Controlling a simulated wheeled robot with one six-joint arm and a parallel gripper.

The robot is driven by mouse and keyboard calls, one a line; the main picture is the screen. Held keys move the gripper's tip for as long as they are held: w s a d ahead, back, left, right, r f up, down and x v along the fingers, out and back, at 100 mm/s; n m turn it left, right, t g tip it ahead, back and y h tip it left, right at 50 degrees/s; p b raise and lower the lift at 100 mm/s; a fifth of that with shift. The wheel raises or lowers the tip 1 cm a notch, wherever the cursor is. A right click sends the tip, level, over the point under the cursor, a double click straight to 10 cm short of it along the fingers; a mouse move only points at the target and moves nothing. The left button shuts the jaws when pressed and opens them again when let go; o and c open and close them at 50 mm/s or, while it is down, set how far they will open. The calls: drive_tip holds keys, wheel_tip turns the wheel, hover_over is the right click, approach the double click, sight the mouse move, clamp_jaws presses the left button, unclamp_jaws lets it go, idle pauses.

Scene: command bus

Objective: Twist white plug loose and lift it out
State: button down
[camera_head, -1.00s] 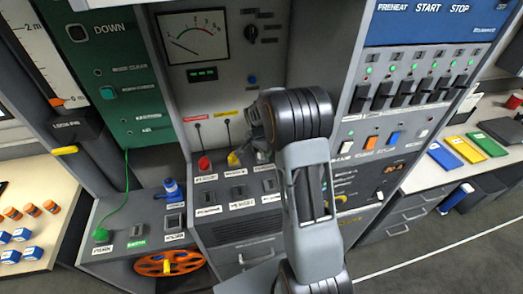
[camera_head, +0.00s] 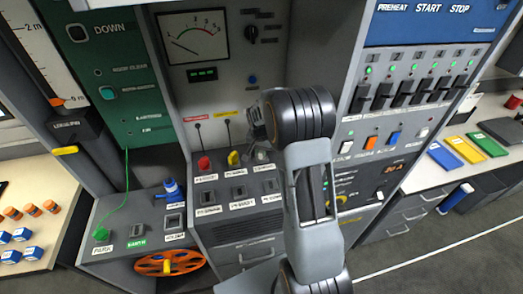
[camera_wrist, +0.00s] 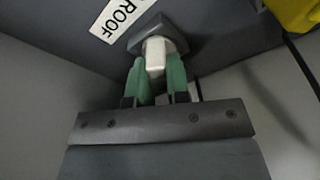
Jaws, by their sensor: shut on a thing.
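The white plug (camera_wrist: 154,55) shows in the wrist view, at a dark grey socket housing (camera_wrist: 172,27) beside a label reading "ROOF". My gripper (camera_wrist: 156,68) has its two green fingers on either side of the plug, shut on it. The plug still appears to be at its socket; I cannot tell how far it is turned or seated. In the head view my arm covers much of this spot, and the plug cannot be made out clearly.
A yellow plug (camera_head: 233,158) and a red plug (camera_head: 204,163) stand to the left with cords. The yellow one also shows in the wrist view (camera_wrist: 293,14). Black levers (camera_head: 382,96) line the right panel.

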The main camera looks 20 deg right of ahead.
drive_tip(key=shift+n, duration=0.5)
drive_tip(key=shift+n+y, duration=0.3)
drive_tip(key=shift+n, duration=1.7)
drive_tip(key=shift+n, duration=1)
drive_tip(key=shift+r+p, duration=0.55)
drive_tip(key=shift+r, duration=0.55)
drive_tip(key=shift+r+p, duration=1.85)
drive_tip(key=shift+r, duration=1.05)
